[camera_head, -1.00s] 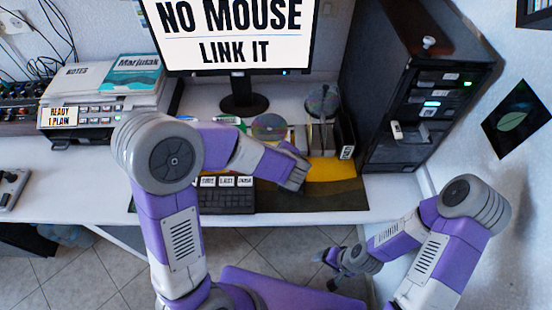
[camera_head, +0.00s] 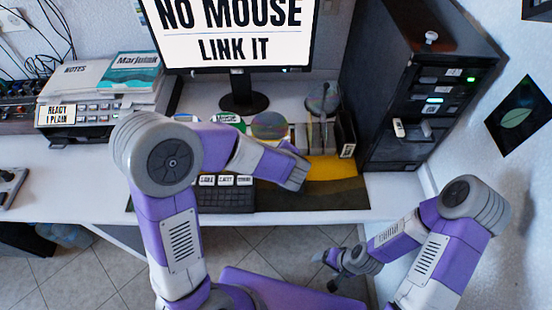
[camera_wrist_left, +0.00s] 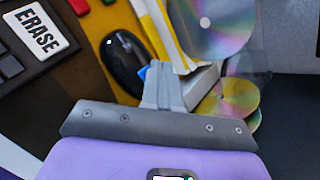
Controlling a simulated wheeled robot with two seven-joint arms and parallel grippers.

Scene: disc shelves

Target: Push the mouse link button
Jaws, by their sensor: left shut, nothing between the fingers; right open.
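The monitor (camera_head: 238,40) reads "NO MOUSE LINK IT". In the left wrist view a black mouse (camera_wrist_left: 124,62) lies on the yellow part of the mat. My left gripper (camera_wrist_left: 163,85) is shut and empty, its fingertips just right of the mouse; I cannot tell if they touch it. A small blue piece shows between the mouse and the fingers. In the head view the left wrist hides the mouse and the fingertips. I cannot make out the link button. My right gripper (camera_head: 328,268) is open and empty, low in front of the desk.
A keyboard (camera_head: 226,199) with an ERASE key (camera_wrist_left: 43,39) is left of the mouse. Discs (camera_wrist_left: 212,22) and a yellow-white item (camera_wrist_left: 168,32) are close to the left fingers. A black tower (camera_head: 408,95) stands at the right. Mat (camera_head: 335,197) is clear at front right.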

